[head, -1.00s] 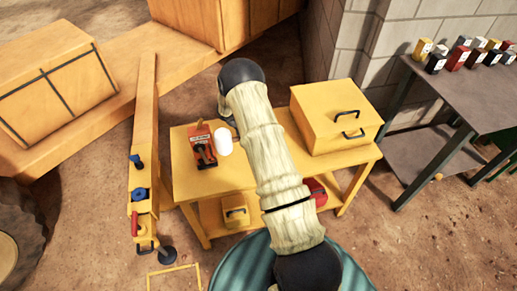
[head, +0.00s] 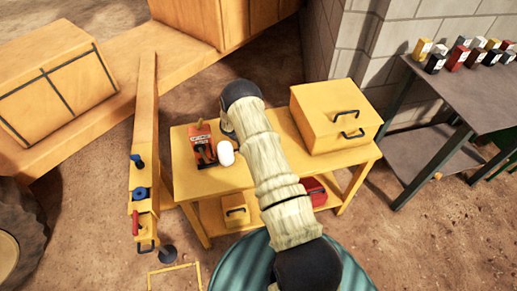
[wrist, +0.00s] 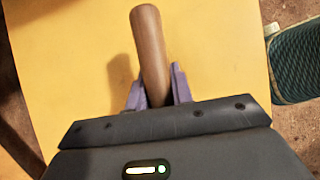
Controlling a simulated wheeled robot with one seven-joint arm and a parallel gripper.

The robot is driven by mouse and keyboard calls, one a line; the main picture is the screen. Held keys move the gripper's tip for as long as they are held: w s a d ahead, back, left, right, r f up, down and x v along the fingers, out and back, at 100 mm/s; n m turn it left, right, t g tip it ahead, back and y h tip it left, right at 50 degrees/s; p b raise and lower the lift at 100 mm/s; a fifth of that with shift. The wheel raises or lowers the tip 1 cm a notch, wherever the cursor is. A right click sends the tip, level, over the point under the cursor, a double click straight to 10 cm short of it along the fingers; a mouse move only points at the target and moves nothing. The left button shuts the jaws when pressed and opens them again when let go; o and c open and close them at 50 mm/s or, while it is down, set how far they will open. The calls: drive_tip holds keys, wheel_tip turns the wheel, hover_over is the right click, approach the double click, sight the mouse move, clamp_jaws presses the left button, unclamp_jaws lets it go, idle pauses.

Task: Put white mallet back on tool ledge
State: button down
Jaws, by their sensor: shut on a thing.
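The mallet's white head (head: 225,153) shows in the head view, just left of my arm and over the yellow bench (head: 195,182). In the wrist view my gripper (wrist: 155,82) is shut on the mallet's brown wooden handle (wrist: 150,42), which sticks out forward between the purple fingers above a yellow surface. The handle casts a shadow to its left. The white head is out of the wrist view. My arm hides most of the gripper in the head view. I cannot tell for sure which surface is the tool ledge.
A red tool (head: 201,147) stands on the bench close left of the mallet head. A yellow box (head: 335,118) sits at the bench's right end. A yellow beam (head: 145,120) with blue and red handles stands left. A grey table (head: 455,90) with small blocks is at right.

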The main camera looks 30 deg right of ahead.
drive_tip(key=shift+w, duration=0.1)
drive_tip(key=c, duration=1.4)
unclamp_jaws()
drive_tip(key=shift+o, duration=0.8)
drive_tip(key=shift+s, duration=0.2)
drive_tip(key=b+v, duration=0.1)
drive_tip(key=v, duration=1.1)
drive_tip(key=shift+a, duration=0.1)
